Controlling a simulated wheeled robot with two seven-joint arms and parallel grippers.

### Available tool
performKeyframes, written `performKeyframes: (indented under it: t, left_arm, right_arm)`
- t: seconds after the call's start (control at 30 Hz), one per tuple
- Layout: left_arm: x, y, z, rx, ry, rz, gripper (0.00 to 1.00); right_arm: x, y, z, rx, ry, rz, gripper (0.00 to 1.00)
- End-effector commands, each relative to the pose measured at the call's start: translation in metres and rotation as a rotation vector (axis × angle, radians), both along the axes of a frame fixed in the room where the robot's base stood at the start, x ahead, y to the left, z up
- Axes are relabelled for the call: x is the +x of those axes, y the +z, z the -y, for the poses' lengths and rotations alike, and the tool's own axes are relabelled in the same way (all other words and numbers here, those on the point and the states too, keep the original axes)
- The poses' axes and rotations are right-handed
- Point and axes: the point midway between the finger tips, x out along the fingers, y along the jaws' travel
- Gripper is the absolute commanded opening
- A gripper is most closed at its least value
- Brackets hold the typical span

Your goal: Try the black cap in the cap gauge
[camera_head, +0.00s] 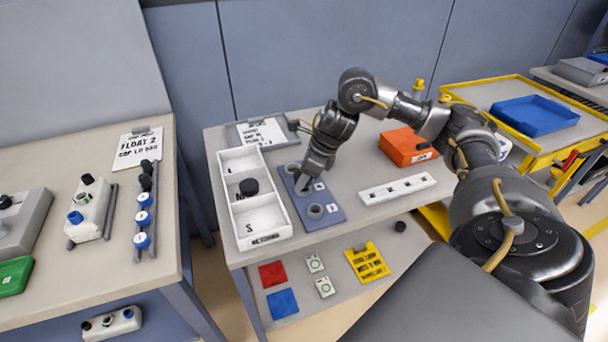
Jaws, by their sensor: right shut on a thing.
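The cap gauge (330,213) is a blue-grey plate with round ring sockets, lying on the middle table. One ring shows at its near end and one at its far end. My right gripper (302,187) points down at the gauge's middle. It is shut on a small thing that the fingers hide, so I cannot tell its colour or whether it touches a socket. My left gripper is not in view.
An orange bin (406,147) and a white strip with holes (398,189) lie right of the gauge. A clipboard (262,133) is behind it. The left table holds a green box (12,276) and racks of caps. My right arm spans the right side.

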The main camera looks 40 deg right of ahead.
Motion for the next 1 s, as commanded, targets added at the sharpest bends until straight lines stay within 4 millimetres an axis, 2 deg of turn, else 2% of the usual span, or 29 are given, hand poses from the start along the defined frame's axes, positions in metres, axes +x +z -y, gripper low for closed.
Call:
performKeyframes:
  t: [0.47,1.0]
  left_arm:
    - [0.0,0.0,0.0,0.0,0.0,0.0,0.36]
    - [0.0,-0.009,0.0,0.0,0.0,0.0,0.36]
  right_arm:
    - [0.0,0.0,0.0,0.0,0.0,0.0,0.22]
    - [0.0,-0.01,0.0,0.001,0.0,0.001,0.22]
